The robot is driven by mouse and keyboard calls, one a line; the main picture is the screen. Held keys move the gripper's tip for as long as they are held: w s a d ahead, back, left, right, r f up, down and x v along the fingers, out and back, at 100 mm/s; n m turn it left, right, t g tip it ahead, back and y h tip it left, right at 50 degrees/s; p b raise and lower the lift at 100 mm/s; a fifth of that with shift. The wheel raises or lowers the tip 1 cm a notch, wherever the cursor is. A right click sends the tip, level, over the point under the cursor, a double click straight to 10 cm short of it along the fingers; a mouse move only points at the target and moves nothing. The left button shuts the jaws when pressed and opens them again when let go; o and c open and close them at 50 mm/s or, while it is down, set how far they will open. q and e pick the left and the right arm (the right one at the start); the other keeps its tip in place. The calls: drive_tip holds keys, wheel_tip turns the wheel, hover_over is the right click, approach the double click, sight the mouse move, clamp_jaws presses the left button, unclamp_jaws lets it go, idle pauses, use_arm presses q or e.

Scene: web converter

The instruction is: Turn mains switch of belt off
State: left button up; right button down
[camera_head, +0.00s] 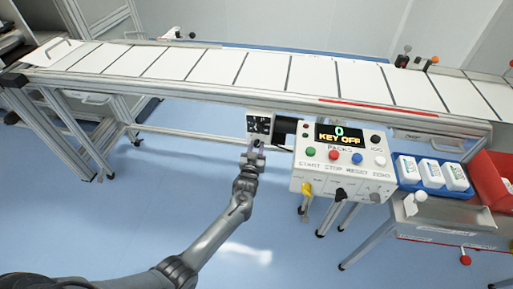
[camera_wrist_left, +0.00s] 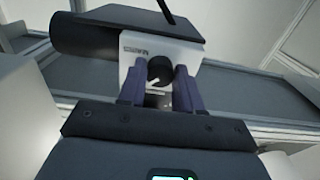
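The mains switch is a black round knob (camera_wrist_left: 160,70) with a pale pointer mark, on a white box face (camera_wrist_left: 135,52) in the left wrist view. In the head view the small switch box (camera_head: 259,123) hangs under the belt's front rail, left of the control panel; its knob is hidden there. My left gripper (camera_head: 256,148) is just below and in front of this box. In the left wrist view its two dark purple fingers (camera_wrist_left: 161,80) stand apart, one on each side of the knob. I cannot tell whether they touch it. My right gripper is not in view.
The control panel (camera_head: 341,162) beside the switch shows "0 KEY OFF" and has several coloured buttons. The belt (camera_head: 210,66) runs behind. A blue tray (camera_head: 407,180) of white packs and a red bin (camera_head: 487,170) stand right. Floor in front is mostly clear.

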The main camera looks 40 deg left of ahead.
use_arm(q)
clamp_jaws()
drive_tip(key=shift+n, duration=1.3)
drive_tip(key=n+p, duration=0.1)
drive_tip(key=n, duration=0.2)
drive_tip(key=shift+n, duration=0.3)
drive_tip(key=n, duration=0.6)
drive_tip(key=shift+p, duration=0.4)
drive_tip(key=n, duration=0.5)
drive_tip(key=shift+p, duration=0.3)
drive_tip(key=shift+n, duration=0.5)
